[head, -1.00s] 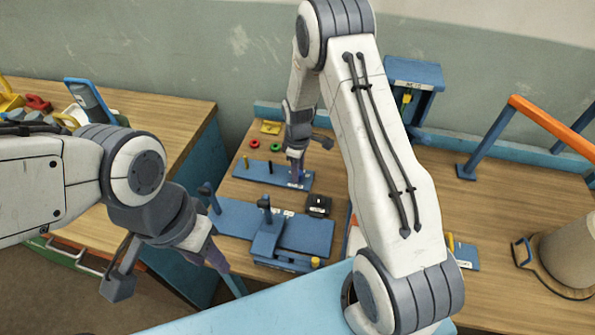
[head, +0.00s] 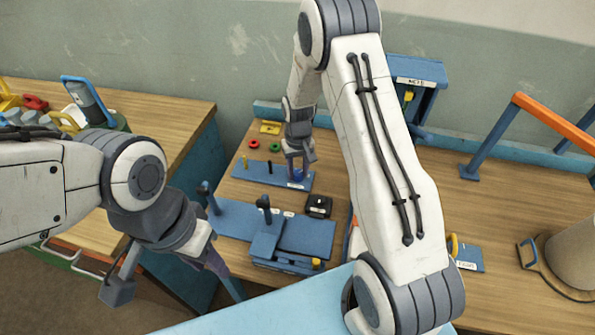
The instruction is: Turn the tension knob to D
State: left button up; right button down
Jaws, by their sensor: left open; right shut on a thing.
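My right gripper (head: 298,170) is over the right end of a blue plate (head: 240,174) on the bench. It is shut on a small blue thing (head: 298,175), partly hidden by the fingers; I cannot tell for sure that it is the tension knob. A white label is on the plate's front edge just below it, too small to read. A black square block (head: 318,206) with a round top stands apart, nearer to me. No letter D is readable. My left gripper (head: 175,284) is open and empty, low at the left, off the bench.
A blue fixture (head: 305,236) with upright posts stands in front of the plate. Red (head: 255,144) and green (head: 275,147) rings lie behind it. A blue stand (head: 422,75) is at the back.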

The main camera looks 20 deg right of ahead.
aim_at(298, 172)
jog(key=shift+w+m, duration=0.15)
jog(key=shift+m, duration=1.35)
jog(key=shift+c, duration=2.3)
grip_release()
jog(key=shift+r, duration=0.1)
notch_tip(298, 172, up, 10)
jog(key=b, duration=0.2)
jog(key=shift+r, duration=0.2)
